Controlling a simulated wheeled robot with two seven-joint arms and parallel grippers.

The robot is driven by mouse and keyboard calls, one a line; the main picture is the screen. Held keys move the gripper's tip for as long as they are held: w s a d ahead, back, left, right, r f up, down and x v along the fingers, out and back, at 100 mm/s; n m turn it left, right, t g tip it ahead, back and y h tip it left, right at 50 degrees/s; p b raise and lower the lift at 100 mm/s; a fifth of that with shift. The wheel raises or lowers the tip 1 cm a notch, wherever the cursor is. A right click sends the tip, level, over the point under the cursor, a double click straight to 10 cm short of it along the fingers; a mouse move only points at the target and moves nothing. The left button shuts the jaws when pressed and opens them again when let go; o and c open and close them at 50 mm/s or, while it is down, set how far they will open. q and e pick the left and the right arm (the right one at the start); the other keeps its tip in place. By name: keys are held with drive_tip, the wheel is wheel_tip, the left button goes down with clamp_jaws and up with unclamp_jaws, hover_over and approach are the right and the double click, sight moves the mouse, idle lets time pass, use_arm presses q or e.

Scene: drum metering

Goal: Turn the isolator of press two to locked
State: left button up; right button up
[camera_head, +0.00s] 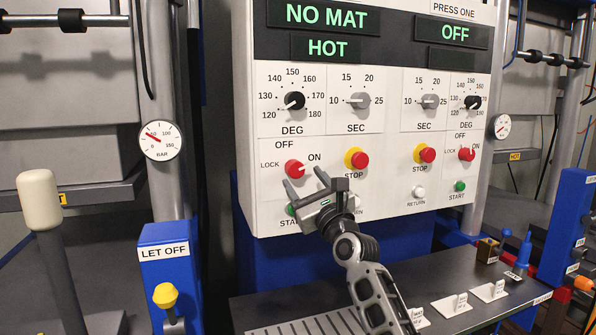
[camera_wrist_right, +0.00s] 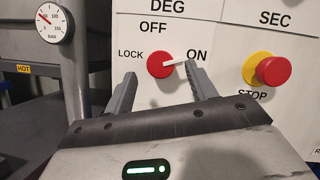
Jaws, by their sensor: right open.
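A red isolator knob (camera_head: 294,168) sits on the left half of the white panel, among the words OFF, LOCK and ON. In the right wrist view the knob (camera_wrist_right: 160,65) has its white pointer directed right, at ON. The right half carries the label PRESS ONE; no press name shows for the left half. My right gripper (camera_head: 306,183) is open and empty just below the knob. In the right wrist view its fingertips (camera_wrist_right: 160,76) flank the knob's lower side; I cannot tell whether the right one touches the pointer. My left gripper is not in view.
A yellow-ringed red stop button (camera_head: 356,159) is right of the knob. A green start button (camera_head: 291,209) sits below it, partly behind my gripper. The other red isolator (camera_head: 467,154) is on the right half. A dark shelf (camera_head: 420,285) juts out below the panel.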

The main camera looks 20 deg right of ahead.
sight(297, 171)
drive_tip(key=shift+x, duration=2.05)
drive_tip(key=c, duration=1)
